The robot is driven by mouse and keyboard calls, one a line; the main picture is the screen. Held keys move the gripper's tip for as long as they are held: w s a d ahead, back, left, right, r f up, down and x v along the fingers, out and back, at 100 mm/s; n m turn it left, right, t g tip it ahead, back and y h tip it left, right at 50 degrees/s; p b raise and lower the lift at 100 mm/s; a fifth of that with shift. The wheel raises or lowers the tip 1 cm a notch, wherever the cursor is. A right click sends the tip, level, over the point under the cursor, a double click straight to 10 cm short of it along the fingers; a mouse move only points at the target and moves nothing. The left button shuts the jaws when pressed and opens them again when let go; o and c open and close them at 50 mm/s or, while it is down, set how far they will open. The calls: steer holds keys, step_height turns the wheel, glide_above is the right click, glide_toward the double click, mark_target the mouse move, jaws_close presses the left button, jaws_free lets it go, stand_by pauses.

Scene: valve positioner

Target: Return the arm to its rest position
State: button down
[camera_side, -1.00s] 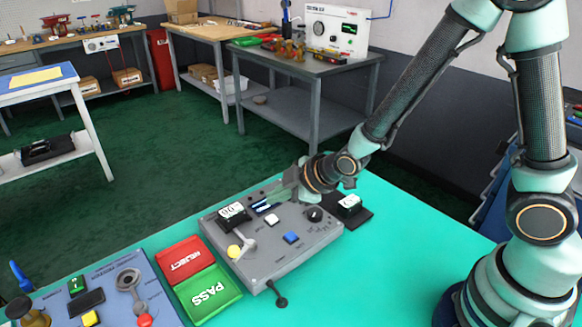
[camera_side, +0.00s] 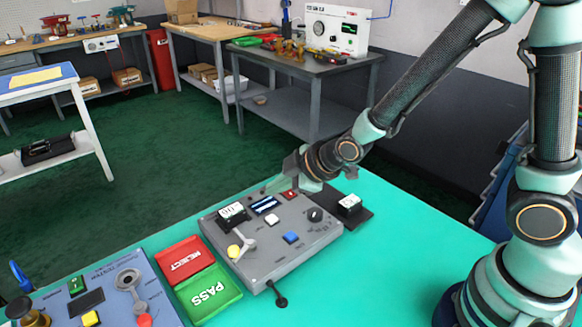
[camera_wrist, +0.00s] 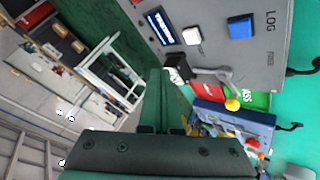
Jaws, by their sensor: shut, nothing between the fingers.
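The grey valve positioner box (camera_side: 262,258) sits on the teal table. Its top carries a small lit display (camera_side: 265,205), a white button (camera_side: 272,221), a blue button (camera_side: 291,237), a red button (camera_side: 290,195), a black knob (camera_side: 315,215) and a lever with a yellow ball (camera_side: 234,251). In the wrist view the display (camera_wrist: 160,27), white button (camera_wrist: 192,36), blue button (camera_wrist: 240,27) and yellow ball (camera_wrist: 232,103) also show. My gripper (camera_side: 272,186) is shut and empty, just above the box's far edge, apart from the controls. Its fingers (camera_wrist: 157,98) are together in the wrist view.
A blue tester panel (camera_side: 145,275) is at the lower left. The table's right front is clear.

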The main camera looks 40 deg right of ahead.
steer(key=s+d+r+m+g+h, duration=0.2)
steer(key=s+d+r+m+g, duration=0.1)
steer(key=s+d+r+m, duration=0.8)
steer(key=s+r, duration=0.2)
steer(key=s, duration=0.1)
steer(key=shift+s+d+r, duration=0.2)
steer(key=shift+d+r, duration=0.1)
steer(key=shift+d, duration=0.1)
stand_by(2.2)
